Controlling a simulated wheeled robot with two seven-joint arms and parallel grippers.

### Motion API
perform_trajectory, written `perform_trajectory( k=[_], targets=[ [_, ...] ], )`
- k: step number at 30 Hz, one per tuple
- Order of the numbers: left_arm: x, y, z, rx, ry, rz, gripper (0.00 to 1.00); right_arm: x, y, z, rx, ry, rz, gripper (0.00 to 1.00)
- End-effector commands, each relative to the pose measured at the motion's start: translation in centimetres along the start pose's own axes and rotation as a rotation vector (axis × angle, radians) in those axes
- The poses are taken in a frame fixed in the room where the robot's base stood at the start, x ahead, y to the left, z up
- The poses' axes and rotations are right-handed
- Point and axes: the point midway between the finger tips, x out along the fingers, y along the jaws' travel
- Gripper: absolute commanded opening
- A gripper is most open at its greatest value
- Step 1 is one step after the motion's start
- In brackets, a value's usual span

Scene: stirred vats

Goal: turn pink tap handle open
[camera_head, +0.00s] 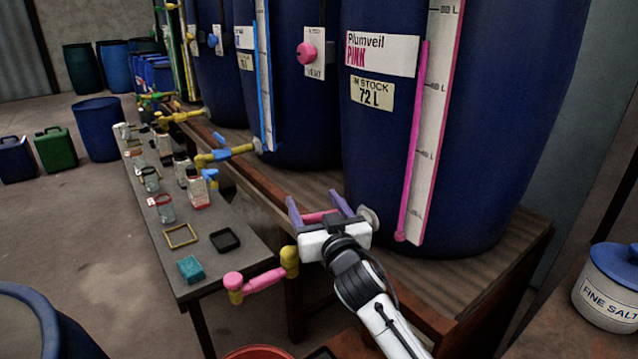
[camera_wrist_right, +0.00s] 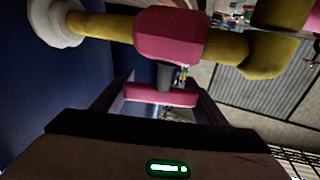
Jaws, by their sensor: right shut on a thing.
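The pink tap handle (camera_head: 318,216) is a short pink bar between the two purple fingers of my right gripper (camera_head: 319,208). In the right wrist view the handle (camera_wrist_right: 160,94) sits on a dark stem below the pink valve body (camera_wrist_right: 170,37), on a yellow pipe (camera_wrist_right: 105,25). My right gripper (camera_wrist_right: 158,100) is shut on the handle, with one finger at each end of the bar. The blue Plumveil Pink vat (camera_head: 390,150) stands behind the gripper. My left gripper is not in view.
A narrow grey table (camera_head: 255,262) with several jars, a teal sponge (camera_head: 191,268) and a black tray (camera_head: 225,240) stands left of the tap. Blue (camera_head: 228,153) and yellow taps line the vats beyond. A FINE SALT jar (camera_head: 610,285) stands at the right.

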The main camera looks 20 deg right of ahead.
Motion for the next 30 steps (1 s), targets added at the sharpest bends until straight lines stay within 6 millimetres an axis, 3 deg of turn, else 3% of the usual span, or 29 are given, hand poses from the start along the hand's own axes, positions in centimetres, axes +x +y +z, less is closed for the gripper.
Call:
perform_trajectory(
  k=[1, 12, 30],
  targets=[
    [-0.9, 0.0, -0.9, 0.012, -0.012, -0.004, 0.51, 0.0, 0.1, -0.7, -0.007, -0.008, -0.039, 0.43],
    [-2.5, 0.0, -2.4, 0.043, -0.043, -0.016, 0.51, -0.1, -0.8, -0.2, -0.008, -0.006, -0.270, 0.43],
    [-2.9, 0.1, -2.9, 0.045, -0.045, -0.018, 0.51, -0.2, -1.3, 0.3, -0.003, -0.005, -0.349, 0.43]
  ],
)
